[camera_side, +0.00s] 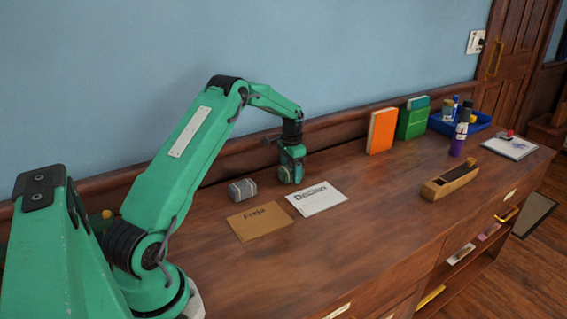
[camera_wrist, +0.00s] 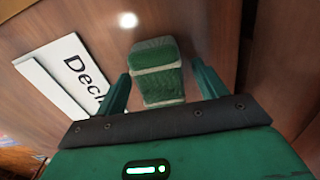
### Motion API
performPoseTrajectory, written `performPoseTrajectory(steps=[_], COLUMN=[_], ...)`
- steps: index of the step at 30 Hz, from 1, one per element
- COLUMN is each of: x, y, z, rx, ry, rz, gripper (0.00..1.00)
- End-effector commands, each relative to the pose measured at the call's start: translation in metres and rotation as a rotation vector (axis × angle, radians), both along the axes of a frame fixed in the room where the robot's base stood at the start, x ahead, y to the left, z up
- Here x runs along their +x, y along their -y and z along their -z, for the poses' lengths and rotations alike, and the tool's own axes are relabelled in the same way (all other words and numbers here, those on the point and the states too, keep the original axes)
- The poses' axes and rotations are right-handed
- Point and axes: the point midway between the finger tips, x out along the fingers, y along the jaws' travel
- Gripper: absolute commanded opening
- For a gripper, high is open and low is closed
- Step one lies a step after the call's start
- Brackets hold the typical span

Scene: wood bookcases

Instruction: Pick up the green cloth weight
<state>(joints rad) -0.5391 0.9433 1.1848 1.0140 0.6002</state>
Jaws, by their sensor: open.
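The green cloth weight (camera_wrist: 158,80) is a small green block with a pale band across it. In the wrist view it lies between the two open fingers of my gripper (camera_wrist: 160,88), with a gap on each side. In the side view my gripper (camera_side: 291,176) points down at the wood top, and the green weight (camera_side: 285,173) shows only partly beside the fingers. A grey weight with a pale band (camera_side: 242,190) lies just to the left of my gripper.
A white card reading "Decision" (camera_side: 316,198) and a brown envelope (camera_side: 259,221) lie in front of my gripper. The front middle is clear.

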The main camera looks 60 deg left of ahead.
Motion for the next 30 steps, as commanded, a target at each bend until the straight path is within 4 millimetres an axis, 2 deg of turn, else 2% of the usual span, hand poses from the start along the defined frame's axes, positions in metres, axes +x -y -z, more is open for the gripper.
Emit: performPoseTrajectory(steps=[10, 11, 20, 21, 30], x=[0.0001, 0.0001, 0.0001, 0.0008, 0.0009], y=[-0.0001, -0.0001, -0.0002, -0.0006, -0.0006], z=[-0.0005, -0.0005, -0.0007, -0.0021, -0.0038], rx=[0.000, 0.000, 0.000, 0.002, 0.002], ry=[0.000, 0.000, 0.001, 0.003, 0.004], rz=[0.000, 0.000, 0.000, 0.000, 0.000], gripper=[0.71, 0.67, 0.08, 0.05, 0.05])
